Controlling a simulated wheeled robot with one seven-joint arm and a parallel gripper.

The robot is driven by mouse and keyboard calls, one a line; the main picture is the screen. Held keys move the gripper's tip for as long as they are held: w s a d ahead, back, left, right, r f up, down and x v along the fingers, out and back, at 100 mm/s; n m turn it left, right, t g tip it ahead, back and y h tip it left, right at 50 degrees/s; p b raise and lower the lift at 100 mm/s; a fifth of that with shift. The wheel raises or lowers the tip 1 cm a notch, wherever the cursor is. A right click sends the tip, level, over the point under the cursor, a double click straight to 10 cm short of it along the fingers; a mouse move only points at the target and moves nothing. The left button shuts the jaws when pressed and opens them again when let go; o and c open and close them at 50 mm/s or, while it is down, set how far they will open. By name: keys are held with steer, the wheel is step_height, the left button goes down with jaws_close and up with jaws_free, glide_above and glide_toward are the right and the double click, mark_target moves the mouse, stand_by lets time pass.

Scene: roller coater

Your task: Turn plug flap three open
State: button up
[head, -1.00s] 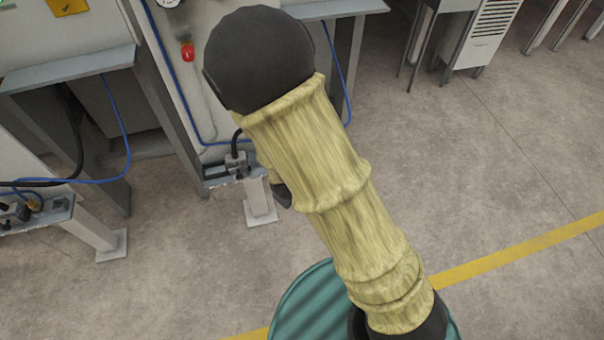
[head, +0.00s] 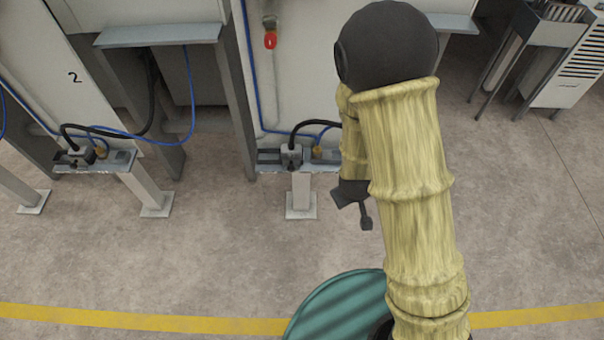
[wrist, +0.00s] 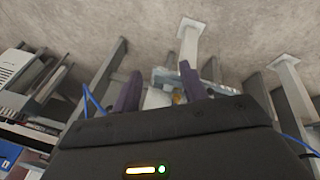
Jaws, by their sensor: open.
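A socket shelf (head: 266,168) on a short white post stands near the middle of the head view. It carries a grey plug (head: 291,156) with a black cable and a small brass-coloured part (head: 317,153). A flap marked three cannot be made out; part of the shelf's right end is behind my arm. My gripper (head: 361,208) hangs to the right of this shelf, apart from it. In the wrist view, my gripper (wrist: 159,88) is open with two dark purple fingers and nothing held. A socket shelf (wrist: 162,74) shows beyond the fingertips, partly hidden by them.
A similar shelf (head: 125,161) with plug and cables stands left, below a panel (head: 75,100) marked 2. Blue hoses (head: 190,95) and grey machine legs (head: 237,90) stand close behind. The floor in front (head: 180,260) is clear up to a yellow line (head: 140,321).

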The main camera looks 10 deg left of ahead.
steer(key=s+a+f+m+g+y+b, duration=0.1)
steer(key=a+f+m+y+b, duration=0.25)
steer(key=f, duration=0.65)
steer(key=s+a+f+m+g+y+b, duration=0.15)
steer(key=f+y+b, duration=0.35)
steer(key=f, duration=0.6)
steer(key=w+r+m+t+y+b, duration=0.2)
steer(key=w+r+m+t+y, duration=0.3)
steer(key=w+r+t+y, duration=0.1)
steer(key=shift+w+d+r+m+t+y+b, duration=0.25)
steer(key=shift+d+m+t+y+b, duration=0.15)
steer(key=shift+t+y, duration=0.2)
